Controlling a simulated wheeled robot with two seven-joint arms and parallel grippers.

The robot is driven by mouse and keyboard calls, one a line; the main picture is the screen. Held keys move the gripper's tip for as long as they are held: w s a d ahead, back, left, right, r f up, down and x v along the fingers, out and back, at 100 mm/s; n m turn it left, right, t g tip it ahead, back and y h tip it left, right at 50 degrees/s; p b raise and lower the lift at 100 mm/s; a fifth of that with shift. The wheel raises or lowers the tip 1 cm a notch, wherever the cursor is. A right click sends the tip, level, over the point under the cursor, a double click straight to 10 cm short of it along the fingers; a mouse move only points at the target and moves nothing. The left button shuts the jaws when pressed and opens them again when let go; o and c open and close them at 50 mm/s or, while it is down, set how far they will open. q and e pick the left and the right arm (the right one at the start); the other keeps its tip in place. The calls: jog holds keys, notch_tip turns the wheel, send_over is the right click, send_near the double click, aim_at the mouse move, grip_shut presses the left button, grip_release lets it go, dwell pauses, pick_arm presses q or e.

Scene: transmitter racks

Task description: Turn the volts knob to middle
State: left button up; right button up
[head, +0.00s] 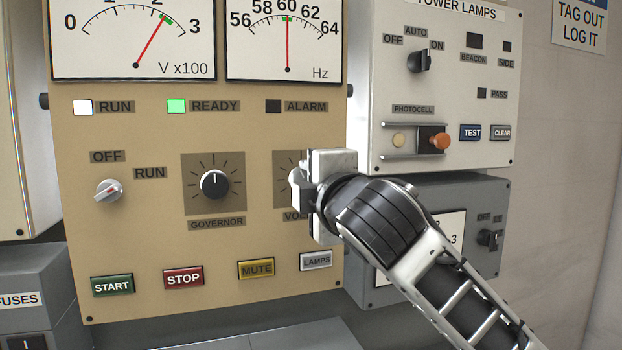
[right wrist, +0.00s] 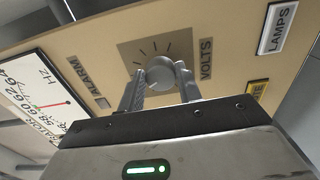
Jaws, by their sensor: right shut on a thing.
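The volts knob (right wrist: 161,70) is a round grey knob on a dark dial plate with tick marks, beside the VOLTS label (right wrist: 206,59) in the right wrist view. My right gripper (right wrist: 162,88) is shut on the knob, with one finger on each side of it. In the head view my right gripper (head: 300,188) is at the right part of the tan panel and covers the knob and much of its dial plate (head: 283,167). The knob's pointer direction cannot be made out. My left gripper is not in view.
The tan panel (head: 130,240) also holds the black governor knob (head: 214,184), an OFF/RUN switch (head: 109,190) and several push buttons below. The voltmeter (head: 132,40) needle points near 2. The tower lamps box (head: 450,90) stands right of the panel, close above my right arm.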

jog(key=m+p, duration=0.1)
jog(key=m, duration=0.3)
jog(key=shift+f+m, duration=0.15)
jog(key=shift+m, duration=0.25)
dwell(0.4)
jog(key=o, duration=1)
jog(key=shift+s, duration=0.1)
jog(key=b+v, duration=0.3)
jog(key=v, duration=1.2)
jog(key=shift+s+d, duration=0.15)
jog(key=shift+s, duration=0.2)
